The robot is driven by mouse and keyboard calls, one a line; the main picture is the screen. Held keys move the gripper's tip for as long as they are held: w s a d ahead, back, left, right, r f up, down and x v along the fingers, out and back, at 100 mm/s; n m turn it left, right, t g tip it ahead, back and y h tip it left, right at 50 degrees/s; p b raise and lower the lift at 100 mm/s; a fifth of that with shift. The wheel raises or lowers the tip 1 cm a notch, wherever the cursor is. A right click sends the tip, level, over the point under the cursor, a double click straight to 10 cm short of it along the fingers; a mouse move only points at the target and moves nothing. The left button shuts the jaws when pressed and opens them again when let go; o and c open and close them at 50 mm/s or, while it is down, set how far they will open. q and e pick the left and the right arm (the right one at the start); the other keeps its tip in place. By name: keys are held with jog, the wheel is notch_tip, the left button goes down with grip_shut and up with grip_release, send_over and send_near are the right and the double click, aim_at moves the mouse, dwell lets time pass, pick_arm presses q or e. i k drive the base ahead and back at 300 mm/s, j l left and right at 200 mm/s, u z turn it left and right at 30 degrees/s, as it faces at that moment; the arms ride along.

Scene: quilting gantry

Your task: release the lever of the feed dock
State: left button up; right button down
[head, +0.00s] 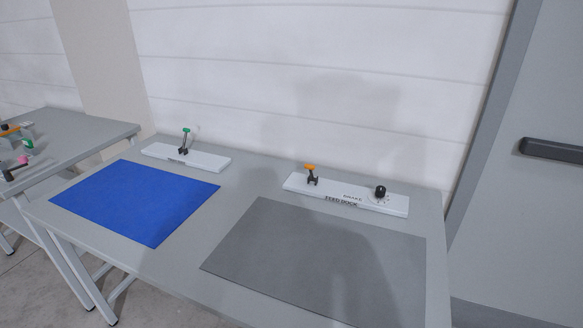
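The feed dock (333,195) is a long white block at the back right of the grey table, with "FEED DOCK" printed on its front edge. Its lever has an orange handle (310,167) on a dark bracket (313,181) near the block's left end. The lever looks roughly upright, leaning slightly left. A black knob (380,191) with a dial ring sits near the right end, with lettering that seems to read "BRAKE" beside it. Neither of my grippers is in view.
The grey table (240,180) carries a blue mat (137,200) at left and a dark grey mat (320,260) at right. A second white block (210,160) with a green-handled lever (185,131) stands at back left. Another table (85,133) with small items is far left. A wall stands behind.

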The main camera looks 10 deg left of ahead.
aim_at(311, 166)
jog(key=j, duration=0.5)
jog(key=i+j, duration=0.15)
jog(key=j, duration=0.85)
jog(key=i, duration=0.05)
